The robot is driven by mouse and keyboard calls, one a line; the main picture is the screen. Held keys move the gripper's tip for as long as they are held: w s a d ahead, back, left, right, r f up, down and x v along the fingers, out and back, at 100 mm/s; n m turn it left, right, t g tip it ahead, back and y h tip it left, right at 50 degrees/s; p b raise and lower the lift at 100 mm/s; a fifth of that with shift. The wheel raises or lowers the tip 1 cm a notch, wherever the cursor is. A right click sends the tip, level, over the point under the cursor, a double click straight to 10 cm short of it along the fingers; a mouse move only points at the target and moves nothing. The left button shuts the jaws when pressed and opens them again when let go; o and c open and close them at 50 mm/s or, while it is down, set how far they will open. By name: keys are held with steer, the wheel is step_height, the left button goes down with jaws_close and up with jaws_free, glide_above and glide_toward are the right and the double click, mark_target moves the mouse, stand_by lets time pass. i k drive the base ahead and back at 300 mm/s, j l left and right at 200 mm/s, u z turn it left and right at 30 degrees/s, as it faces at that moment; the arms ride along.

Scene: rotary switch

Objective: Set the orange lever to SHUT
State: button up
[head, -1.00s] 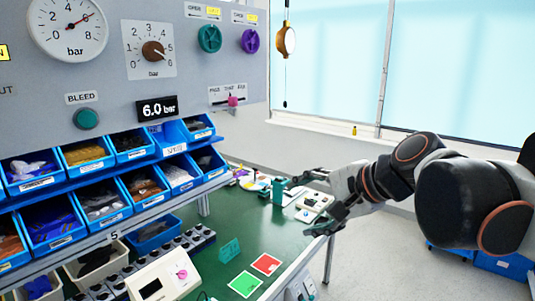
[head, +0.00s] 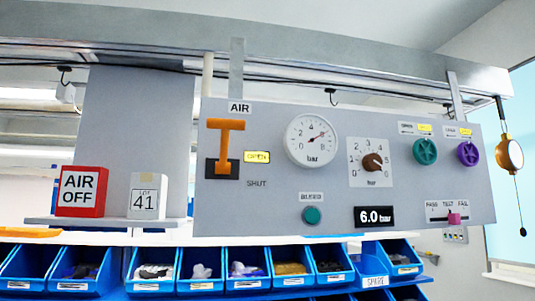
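The orange lever (head: 224,150) is on the left part of the grey panel (head: 280,210), under the AIR label (head: 239,107). Its shaft stands upright with a crossbar at the top, over a dark slot. A yellow OPEN tag (head: 257,157) is to the right of the shaft. The SHUT mark (head: 257,184) is below that tag, lower right of the lever. My gripper is not in the current head view.
The panel also bears a pressure gauge (head: 312,140), a regulator knob (head: 372,162), a green button (head: 311,215), green and purple handwheels, and a 6.0 bar display (head: 374,216). A shelf (head: 105,222) holds the red AIR OFF box (head: 81,192). Blue bins (head: 205,271) line up below.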

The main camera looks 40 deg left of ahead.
mark_target(223, 166)
steer(key=u, duration=2.05)
